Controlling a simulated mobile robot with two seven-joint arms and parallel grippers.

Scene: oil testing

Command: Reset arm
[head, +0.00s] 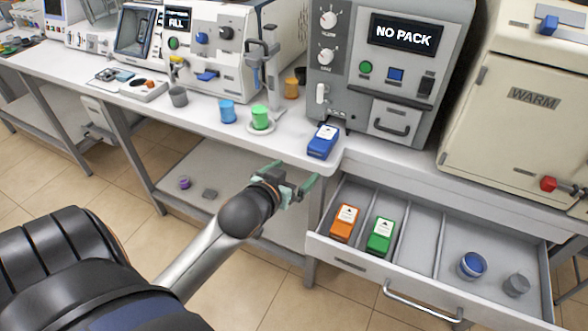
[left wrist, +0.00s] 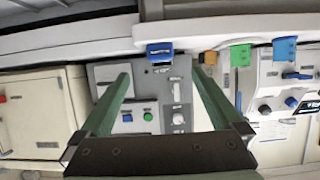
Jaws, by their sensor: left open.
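My left gripper (head: 295,186) is open and empty in the head view, in front of the table edge and below the blue pack. In the left wrist view its two green fingers (left wrist: 160,100) stand wide apart with nothing between them. The blue pack (head: 323,141) lies on the table near its front edge, in front of the NO PACK machine (head: 345,65). It also shows in the left wrist view (left wrist: 160,49), beyond the fingertips. My right gripper is not in view.
An open drawer (head: 350,262) at the right holds an orange pack (head: 344,223), a green pack (head: 381,236), a blue-topped round container (head: 471,265) and a grey one (head: 516,285). Blue (head: 228,111) and green (head: 260,117) cups stand on the table. A WARM cabinet (head: 520,105) stands right.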

